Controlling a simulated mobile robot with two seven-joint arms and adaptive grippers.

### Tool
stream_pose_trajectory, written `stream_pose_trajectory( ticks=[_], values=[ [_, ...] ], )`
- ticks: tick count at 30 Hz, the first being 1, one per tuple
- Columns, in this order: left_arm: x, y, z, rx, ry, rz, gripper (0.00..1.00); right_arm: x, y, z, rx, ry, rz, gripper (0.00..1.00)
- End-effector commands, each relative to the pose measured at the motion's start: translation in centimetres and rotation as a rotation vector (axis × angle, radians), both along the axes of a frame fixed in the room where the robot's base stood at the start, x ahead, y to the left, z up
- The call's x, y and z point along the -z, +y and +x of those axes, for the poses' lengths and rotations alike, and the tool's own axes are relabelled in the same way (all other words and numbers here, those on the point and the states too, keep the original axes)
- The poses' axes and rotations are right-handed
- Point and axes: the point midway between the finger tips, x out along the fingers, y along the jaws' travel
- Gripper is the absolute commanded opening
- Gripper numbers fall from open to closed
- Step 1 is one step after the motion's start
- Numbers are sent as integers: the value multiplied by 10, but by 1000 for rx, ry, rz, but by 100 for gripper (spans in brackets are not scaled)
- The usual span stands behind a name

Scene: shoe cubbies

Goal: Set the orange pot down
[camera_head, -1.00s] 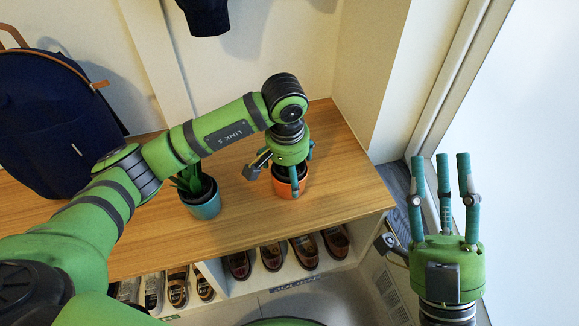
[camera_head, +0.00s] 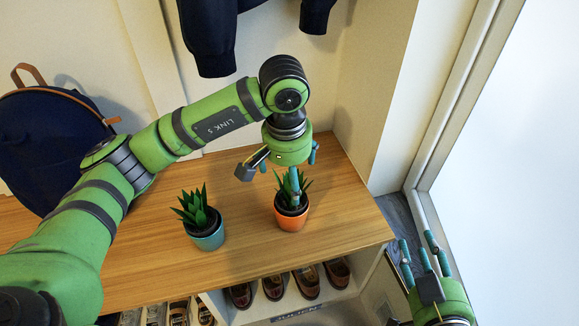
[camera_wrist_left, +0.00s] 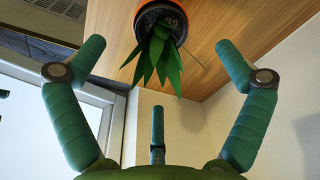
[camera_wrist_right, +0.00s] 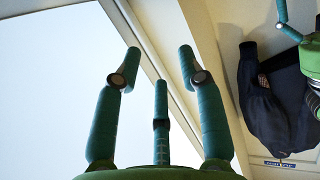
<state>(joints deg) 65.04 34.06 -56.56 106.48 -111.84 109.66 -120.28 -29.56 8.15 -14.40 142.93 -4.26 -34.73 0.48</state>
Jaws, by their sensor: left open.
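The orange pot (camera_head: 291,217) with a spiky green plant stands upright on the wooden bench top (camera_head: 250,258), right of the teal pot. In the left wrist view the orange pot (camera_wrist_left: 154,8) shows at the top with its leaves beyond the spread fingers. My left gripper (camera_head: 297,172) is open just above the plant; one finger overlaps the leaves in the head view, and I cannot tell if it touches them. My right gripper (camera_head: 424,252) is off the bench to the right. Its fingers are spread and empty, also in the right wrist view (camera_wrist_right: 160,65).
A teal pot (camera_head: 207,237) with a plant stands left of the orange pot. A dark blue backpack (camera_head: 50,145) leans at the left. Dark clothing (camera_head: 208,40) hangs above. Shoes (camera_head: 305,283) fill cubbies below. A wall and window frame bound the right side.

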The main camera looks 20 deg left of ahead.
Motion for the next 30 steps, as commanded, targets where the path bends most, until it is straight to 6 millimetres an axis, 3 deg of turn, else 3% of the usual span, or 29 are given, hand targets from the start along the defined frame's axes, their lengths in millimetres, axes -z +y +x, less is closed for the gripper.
stream_pose_trajectory(
  ticks=[5,8,11,13,16,18,20,22,24,25,28,30],
  values=[
    [-2,-11,-7,-1,18,-44,100,10,-3,-2,8,50,-11,40],
    [12,-52,-29,-24,89,-210,100,11,-4,-3,9,56,-13,40],
    [15,-121,-75,-110,270,-520,100,11,-4,-3,9,55,-13,40],
    [-6,-174,-116,-235,493,-790,100,11,-4,-3,9,55,-13,40],
    [-66,-220,-156,-478,907,-1132,100,11,-3,-3,8,54,-12,40],
    [-115,-227,-163,-674,1251,-1314,100,10,-3,-3,8,54,-12,40],
    [-152,-219,-154,-850,1575,-1428,100,10,-3,-3,8,54,-12,40],
    [-180,-196,-131,-1058,1987,-1504,100,10,-3,-3,8,54,-12,40],
    [-188,-162,-100,-1253,2434,-1509,100,10,-3,-3,8,54,-12,40],
    [-184,-146,-86,1198,-2375,1339,100,10,-3,-3,8,53,-12,40],
    [-142,-92,-49,941,-2062,796,100,10,-3,-3,8,53,-12,40],
    [-97,-62,-39,753,-1836,496,100,10,-3,-3,8,53,-12,40]
  ],
)
